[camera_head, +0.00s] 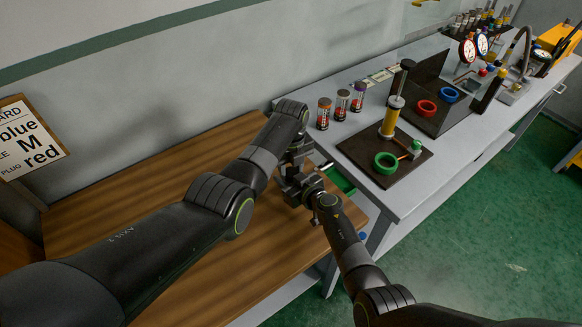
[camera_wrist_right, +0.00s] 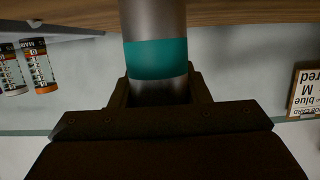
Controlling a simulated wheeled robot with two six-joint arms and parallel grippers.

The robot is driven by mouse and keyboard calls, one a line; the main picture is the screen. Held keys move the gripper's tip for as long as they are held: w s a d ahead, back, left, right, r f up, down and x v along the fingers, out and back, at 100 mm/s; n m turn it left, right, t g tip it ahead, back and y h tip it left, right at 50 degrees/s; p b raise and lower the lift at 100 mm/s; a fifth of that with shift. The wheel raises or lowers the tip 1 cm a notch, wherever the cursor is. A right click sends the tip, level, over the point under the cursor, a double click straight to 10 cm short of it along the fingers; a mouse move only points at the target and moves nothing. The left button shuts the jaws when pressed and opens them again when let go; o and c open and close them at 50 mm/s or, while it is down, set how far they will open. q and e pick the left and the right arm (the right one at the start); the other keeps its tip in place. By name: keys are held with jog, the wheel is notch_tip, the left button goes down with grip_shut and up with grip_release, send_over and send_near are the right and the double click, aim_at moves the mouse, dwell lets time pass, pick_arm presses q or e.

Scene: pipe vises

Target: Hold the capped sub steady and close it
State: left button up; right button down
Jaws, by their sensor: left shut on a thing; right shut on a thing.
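In the right wrist view, the capped sub (camera_wrist_right: 156,58) is a grey metal cylinder with a teal band. My right gripper (camera_wrist_right: 158,92) is shut around its near end; the far end runs out of the picture's top. In the head view both arms meet over the wooden table. My left gripper (camera_head: 298,150) comes in from above and behind, and my right gripper (camera_head: 297,187) is just in front of it. Both are shut, close together. The sub between them is hidden by the grippers there, so its cap and its joint cannot be made out.
The wooden table (camera_head: 90,215) is largely clear. On the grey bench to the right stand three small canisters (camera_head: 341,105) and a dark board (camera_head: 375,170) with a yellow post (camera_head: 391,117) and green ring (camera_head: 386,163). A green tray (camera_head: 337,180) lies beside the grippers. A sign (camera_head: 28,137) hangs left.

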pick_arm(q)
jog(key=m, duration=0.4)
jog(key=shift+m, duration=0.3)
jog(key=o, duration=1)
jog(key=shift+d+r, duration=0.1)
jog(key=shift+r, duration=2.2)
jog(key=shift+c, duration=0.6)
